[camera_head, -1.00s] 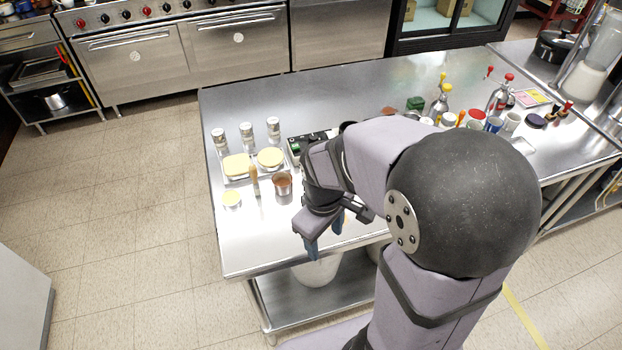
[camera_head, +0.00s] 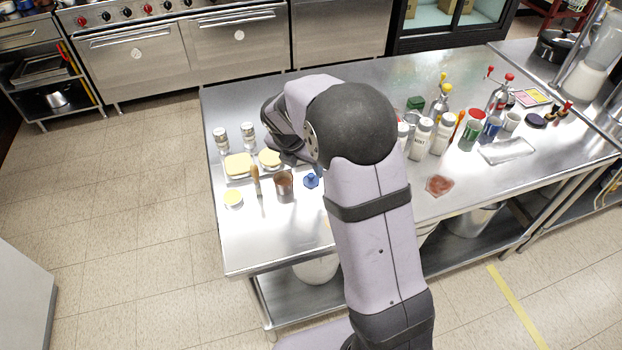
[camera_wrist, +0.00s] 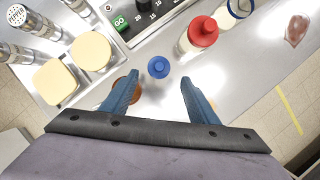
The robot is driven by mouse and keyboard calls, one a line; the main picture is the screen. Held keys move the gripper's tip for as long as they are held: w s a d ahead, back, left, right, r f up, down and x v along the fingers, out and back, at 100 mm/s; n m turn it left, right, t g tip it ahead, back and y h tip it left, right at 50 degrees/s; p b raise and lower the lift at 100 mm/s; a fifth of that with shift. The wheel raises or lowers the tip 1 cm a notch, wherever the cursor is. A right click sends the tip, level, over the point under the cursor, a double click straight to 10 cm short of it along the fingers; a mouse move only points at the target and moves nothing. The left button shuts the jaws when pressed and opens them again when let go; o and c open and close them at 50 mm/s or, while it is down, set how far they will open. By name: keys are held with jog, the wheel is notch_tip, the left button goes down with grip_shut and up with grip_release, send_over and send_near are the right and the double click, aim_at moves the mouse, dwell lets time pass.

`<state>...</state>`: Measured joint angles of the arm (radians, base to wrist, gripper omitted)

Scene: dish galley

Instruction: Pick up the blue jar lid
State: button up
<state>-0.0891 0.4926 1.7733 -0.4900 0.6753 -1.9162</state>
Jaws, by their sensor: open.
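The blue jar lid (camera_head: 311,181) lies on the steel table, just right of a brown cup. It also shows in the wrist view (camera_wrist: 159,67), with a round knob on top. My gripper (camera_wrist: 155,88) is open in the wrist view, its two blue fingers apart and empty. The lid appears beyond the fingertips, near the middle of the gap. In the head view my arm hides most of the gripper.
The brown cup (camera_head: 284,182) stands close left of the lid, partly behind the left finger in the wrist view. A red-capped bottle (camera_wrist: 200,34) and a device with a dial (camera_wrist: 136,14) are nearby.

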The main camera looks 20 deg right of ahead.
aim_at(310, 177)
jog(key=shift+p+x, duration=0.95)
jog(key=shift+x, duration=2.7)
jog(key=shift+s+a, duration=0.1)
jog(key=shift+a, duration=0.05)
jog(key=c, duration=1.2)
